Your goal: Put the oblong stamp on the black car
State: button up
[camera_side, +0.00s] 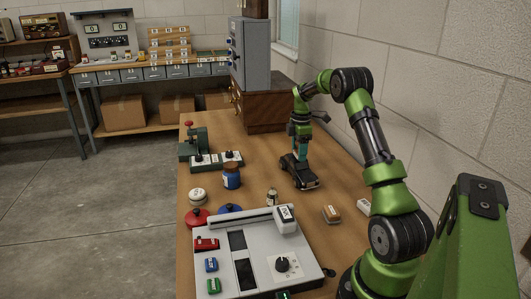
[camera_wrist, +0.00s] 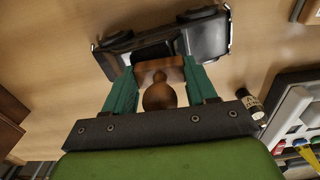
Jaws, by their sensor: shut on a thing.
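The black car (camera_side: 299,174), a toy pickup shape, stands on the wooden table in the side view. It spans the top of the wrist view (camera_wrist: 204,38). My gripper (camera_side: 300,154) is directly above the car and points down. In the wrist view my gripper's teal fingers (camera_wrist: 160,66) are shut on the oblong stamp (camera_wrist: 158,92), a brown wooden piece with a round knob and a wider base. The stamp's base overlaps the car's bed in that view. I cannot tell whether it touches the car. In the side view the stamp is hidden or too small to make out.
A grey device (camera_side: 258,262) with a dial fills the table's near side. A small bottle (camera_side: 272,197), a blue jar (camera_side: 231,176) and a brown-and-white block (camera_side: 332,214) stand around the car. A wooden cabinet (camera_side: 265,105) stands behind. The table left of the car is partly clear.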

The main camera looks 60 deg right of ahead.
jog(key=shift+f, duration=0.1)
jog(key=o, duration=1)
jog(key=shift+o, duration=0.2)
notch_tip(320, 180, up, 12)
jog(key=shift+f, duration=0.1)
jog(key=a+r+m+t, duration=0.25)
jog(key=a+r, duration=0.25)
jog(key=a, duration=0.6)
jog(key=a+r+m+t, duration=0.1)
jog(key=a+r+m, duration=0.25)
jog(key=a, duration=0.75)
jog(key=s+a+f+m+t+y, duration=0.1)
jog(key=s+a+f+m+t, duration=0.1)
jog(key=s+a, duration=0.4)
jog(key=s+a+f+m+t+y, duration=0.1)
jog(key=s+a+m, duration=0.4)
jog(key=a, duration=0.8)
jog(key=shift+s+a+f+t, duration=0.25)
jog(key=shift+s+f+t, duration=0.1)
jog(key=shift+s, duration=0.8)
